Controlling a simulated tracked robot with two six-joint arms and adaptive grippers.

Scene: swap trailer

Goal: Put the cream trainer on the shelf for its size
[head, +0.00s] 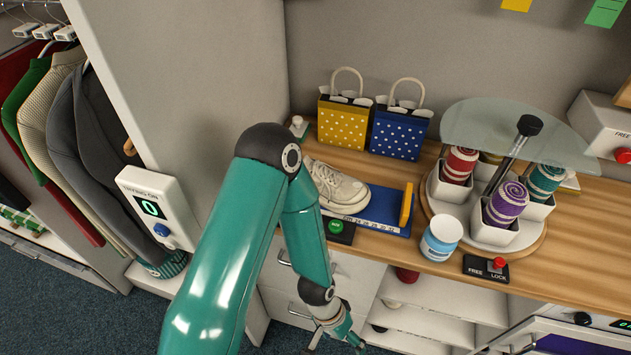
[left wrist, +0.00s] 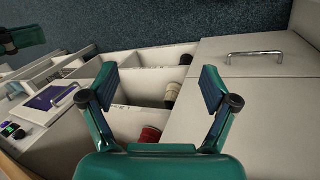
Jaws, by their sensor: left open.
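The cream trainer (head: 338,188) rests on the blue sizing board (head: 378,228) on the wooden counter, its heel end partly behind my left arm. The board has printed size numbers and a yellow upright stop (head: 406,204). My left gripper (head: 340,340) hangs below the counter in front of the white shelves (head: 425,320). In the left wrist view the left gripper (left wrist: 161,85) is open and empty, its fingers spread before the shelf compartments (left wrist: 130,85). A red item (left wrist: 150,134) and a cream item (left wrist: 169,95) show in the compartments. My right gripper is not identifiable.
Yellow (head: 344,122) and blue (head: 400,132) gift bags stand behind. Closed drawers with handles (left wrist: 255,54) adjoin the shelves.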

